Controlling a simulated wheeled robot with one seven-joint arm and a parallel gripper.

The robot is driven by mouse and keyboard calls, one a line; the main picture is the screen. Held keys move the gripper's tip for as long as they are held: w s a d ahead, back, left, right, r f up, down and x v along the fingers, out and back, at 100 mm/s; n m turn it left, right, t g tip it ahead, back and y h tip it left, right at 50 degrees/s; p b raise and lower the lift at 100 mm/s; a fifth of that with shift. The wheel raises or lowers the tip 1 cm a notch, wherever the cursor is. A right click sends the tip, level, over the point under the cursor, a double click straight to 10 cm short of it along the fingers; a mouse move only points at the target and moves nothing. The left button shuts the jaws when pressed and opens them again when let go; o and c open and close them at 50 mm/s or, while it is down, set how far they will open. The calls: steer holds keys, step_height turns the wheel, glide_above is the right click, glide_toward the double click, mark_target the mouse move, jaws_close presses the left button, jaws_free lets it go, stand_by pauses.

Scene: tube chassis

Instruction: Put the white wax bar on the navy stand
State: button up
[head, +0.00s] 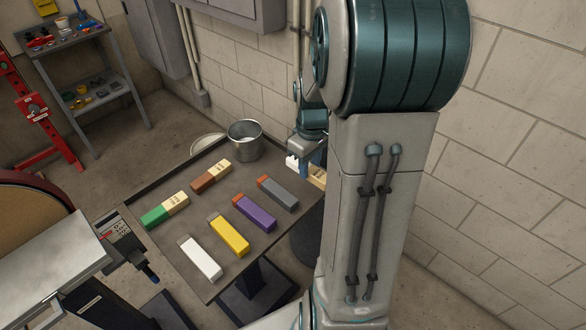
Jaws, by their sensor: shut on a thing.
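My gripper (311,160) is at the right edge of the dark tabletop, partly behind my own arm. It is shut on a bar that looks like the white wax bar (292,161). A white end shows left of the fingers, and a cream labelled end shows to the right. The middle of the bar is hidden by the fingers, and my arm covers part of the right side. I cannot tell whether the bar touches the tabletop. No navy stand shows clearly.
On the tabletop (216,179) lie a green-and-cream bar (155,216), a brown-and-cream bar (205,182), and white (202,258), yellow (230,236), purple (256,214) and grey (280,194) bars. A metal bucket (245,141) stands at the back. A block wall is behind.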

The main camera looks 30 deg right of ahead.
steer(key=w+f, duration=0.1)
steer(key=w, duration=0.1)
steer(key=w+f, duration=0.1)
steer(key=w, duration=0.1)
steer(key=w+f, duration=0.1)
steer(key=w, duration=0.1)
steer(key=shift+w+a+f+p, duration=0.15)
steer(key=shift+f+p, duration=0.25)
steer(key=shift+f, duration=2)
steer(key=shift+f, duration=0.1)
steer(key=o, duration=1.1)
steer(key=shift+c, duration=0.2)
